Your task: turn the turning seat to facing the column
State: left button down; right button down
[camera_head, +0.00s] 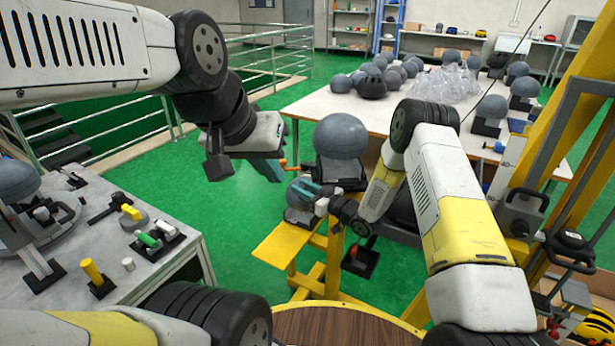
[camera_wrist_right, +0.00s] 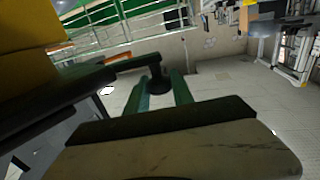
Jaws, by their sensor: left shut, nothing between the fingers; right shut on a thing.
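A grey rounded headform (camera_head: 341,137) sits on a dark block (camera_head: 340,170) over the yellow stand (camera_head: 285,242); this looks like the turning seat, and I cannot tell exactly which way it faces. My right gripper (camera_head: 308,189) is beside and below it, with teal fingers closed. In the right wrist view the fingers (camera_wrist_right: 160,92) are shut on a black knob (camera_wrist_right: 158,84) at the end of a dark bar (camera_wrist_right: 135,62). My left gripper (camera_head: 270,168) is shut and empty, left of the headform. The yellow column (camera_head: 570,120) stands at the right.
A white table (camera_head: 430,113) with several grey headforms and clear bags is behind. A grey bench (camera_head: 190,225) with small parts stands at the left. A round wooden top (camera_head: 340,328) is at the front. Green floor (camera_head: 235,215) is free between bench and stand.

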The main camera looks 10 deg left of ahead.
jog(key=shift+s+d+r+n+g+y, duration=0.1)
jog(key=shift+s+d+n+g+y, duration=0.2)
jog(key=shift+d+n+g, duration=0.15)
jog(key=c, duration=1.1)
grip_release()
jog(key=shift+d, duration=0.15)
jog(key=v, duration=0.7)
jog(key=shift+s+d, duration=0.2)
jog(key=shift+d, duration=0.1)
